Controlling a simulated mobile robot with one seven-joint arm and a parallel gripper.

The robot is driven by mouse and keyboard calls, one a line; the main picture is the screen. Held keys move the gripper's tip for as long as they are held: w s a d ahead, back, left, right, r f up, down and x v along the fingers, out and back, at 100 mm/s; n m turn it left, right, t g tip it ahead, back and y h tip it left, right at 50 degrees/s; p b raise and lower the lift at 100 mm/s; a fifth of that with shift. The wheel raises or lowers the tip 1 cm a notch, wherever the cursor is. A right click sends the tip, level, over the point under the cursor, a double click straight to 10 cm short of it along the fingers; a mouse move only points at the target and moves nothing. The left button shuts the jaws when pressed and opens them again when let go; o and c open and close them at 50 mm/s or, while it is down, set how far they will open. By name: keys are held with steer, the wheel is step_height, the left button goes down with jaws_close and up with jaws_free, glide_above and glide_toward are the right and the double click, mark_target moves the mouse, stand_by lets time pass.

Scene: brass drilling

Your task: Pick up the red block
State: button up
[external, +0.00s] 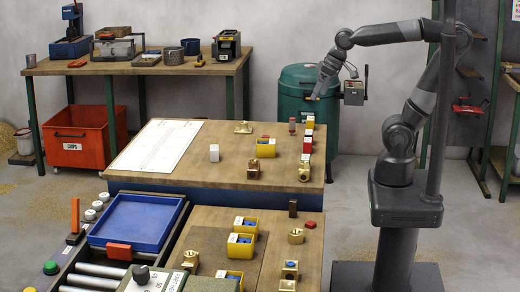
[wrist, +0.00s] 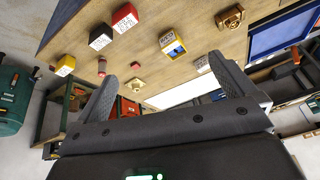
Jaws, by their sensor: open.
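A red block (wrist: 124,18) with a white labelled face stands at the top of the wrist view. In the external view the red block (external: 307,145) is at the right edge of the wooden table. My gripper (external: 318,95) is above and beyond that table's far right corner, apart from the block. In the wrist view my gripper (wrist: 162,68) has its fingers spread wide, with nothing held between them. The red block lies beyond the left finger in that view.
A yellow bin (external: 265,147) and brass part (external: 304,171) share the table. A green drum (external: 298,120) stands behind. The table's left half is mostly clear.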

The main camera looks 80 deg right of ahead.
steer(key=s+n, duration=0.1)
steer(key=s+a+f+n, duration=0.1)
steer(key=s, duration=0.1)
steer(key=s+a+f+n+t, duration=0.1)
steer(key=shift+s, duration=0.35)
steer(key=c, duration=1.1)
steer(key=shift+w, duration=0.1)
